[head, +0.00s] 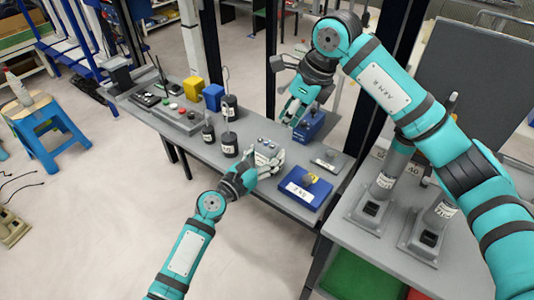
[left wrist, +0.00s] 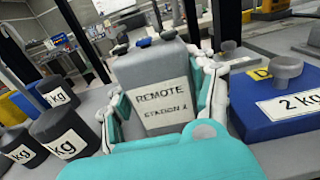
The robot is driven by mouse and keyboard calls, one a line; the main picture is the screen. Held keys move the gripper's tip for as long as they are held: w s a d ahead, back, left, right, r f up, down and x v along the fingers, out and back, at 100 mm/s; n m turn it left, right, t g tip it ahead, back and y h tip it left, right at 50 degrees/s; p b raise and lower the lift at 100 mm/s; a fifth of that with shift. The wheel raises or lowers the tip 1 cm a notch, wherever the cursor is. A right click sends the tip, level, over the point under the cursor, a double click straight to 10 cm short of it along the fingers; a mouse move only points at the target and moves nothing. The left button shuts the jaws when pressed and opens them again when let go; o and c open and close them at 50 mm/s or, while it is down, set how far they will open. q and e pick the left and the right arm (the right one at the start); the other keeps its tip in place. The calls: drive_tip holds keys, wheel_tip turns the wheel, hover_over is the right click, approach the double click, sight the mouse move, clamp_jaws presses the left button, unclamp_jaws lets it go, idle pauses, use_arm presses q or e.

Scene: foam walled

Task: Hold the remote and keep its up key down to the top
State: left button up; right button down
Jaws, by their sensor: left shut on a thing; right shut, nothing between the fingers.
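The remote (head: 267,148) is a grey box with several small keys on its top. I cannot tell which key is the up key. My left gripper (head: 269,163) is shut on the remote, with its fingers (left wrist: 160,110) on both sides. The remote is upright or nearly so, over the grey table. My right gripper (head: 291,113) is shut and empty, behind and above the remote in the head view, apart from its keys.
A blue 2 kg block (head: 304,191) lies right of the remote and another blue block (head: 310,127) stands behind. Black kg weights (head: 229,145) stand to the left. A grey control panel (head: 178,115) and yellow block (head: 193,87) are further left on the table.

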sight(274, 146)
idle(0.8)
drive_tip(key=a+r+m+t+y, duration=0.1)
drive_tip(key=m, duration=0.2)
drive_tip(key=w+a+m+t+y, duration=0.1)
drive_tip(key=m+y, duration=0.1)
drive_tip(key=m, duration=0.1)
drive_tip(key=w+a+r+m+y, duration=0.1)
drive_tip(key=m, duration=0.2)
drive_tip(key=shift+w+r+t, duration=0.25)
drive_tip(key=shift+r+t, duration=0.05)
drive_tip(key=shift+t, duration=0.1)
drive_tip(key=shift+f, duration=0.1)
drive_tip(key=shift+f, duration=4.35)
drive_tip(key=shift+f, duration=0.2)
drive_tip(key=shift+f, duration=0.2)
